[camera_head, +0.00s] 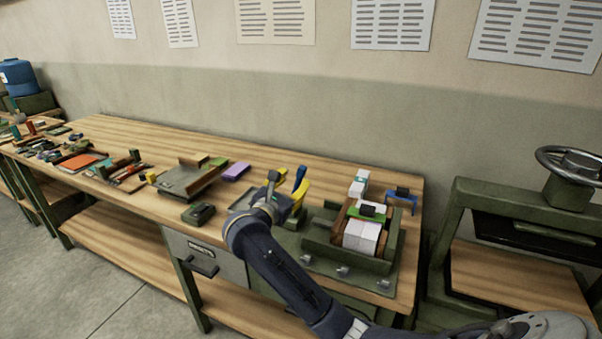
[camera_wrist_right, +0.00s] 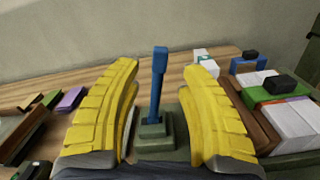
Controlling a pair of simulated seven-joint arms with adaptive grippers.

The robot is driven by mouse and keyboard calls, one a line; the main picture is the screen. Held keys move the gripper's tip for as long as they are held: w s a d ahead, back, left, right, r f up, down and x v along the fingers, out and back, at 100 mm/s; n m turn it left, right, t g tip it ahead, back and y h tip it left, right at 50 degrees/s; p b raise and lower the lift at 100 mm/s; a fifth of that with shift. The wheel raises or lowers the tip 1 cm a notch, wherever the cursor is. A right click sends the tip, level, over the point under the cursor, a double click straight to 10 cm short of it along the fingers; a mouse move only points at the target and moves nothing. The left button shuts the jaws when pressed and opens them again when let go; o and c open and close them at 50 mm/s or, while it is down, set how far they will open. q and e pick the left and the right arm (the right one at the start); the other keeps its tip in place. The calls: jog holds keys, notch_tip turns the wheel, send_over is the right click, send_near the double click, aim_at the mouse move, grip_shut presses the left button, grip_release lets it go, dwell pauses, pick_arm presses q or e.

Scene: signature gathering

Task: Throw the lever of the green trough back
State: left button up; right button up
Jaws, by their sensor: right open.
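The green trough (camera_head: 310,248) stands at the right end of the workbench with white paper blocks (camera_head: 361,237) in it. In the right wrist view a blue lever (camera_wrist_right: 158,75) stands nearly upright on a small green base (camera_wrist_right: 153,129). My right gripper (camera_wrist_right: 163,85) is open, its yellow fingers on either side of the lever with visible gaps, not gripping it. In the head view my right gripper (camera_head: 289,187) is beside the left end of the trough, and my arm and gripper mostly hide the lever there. My left gripper is not in view.
A grey-green tray (camera_head: 187,182), a purple block (camera_head: 236,171) and a dark green box (camera_head: 198,213) lie left of my gripper. A blue stand (camera_head: 402,197) is behind the trough at right. A press with a handwheel (camera_head: 570,163) stands past the bench's right end.

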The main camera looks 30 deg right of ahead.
aim_at(300, 173)
jog(key=shift+x, duration=2.9)
jog(key=shift+o, duration=0.2)
grip_shut()
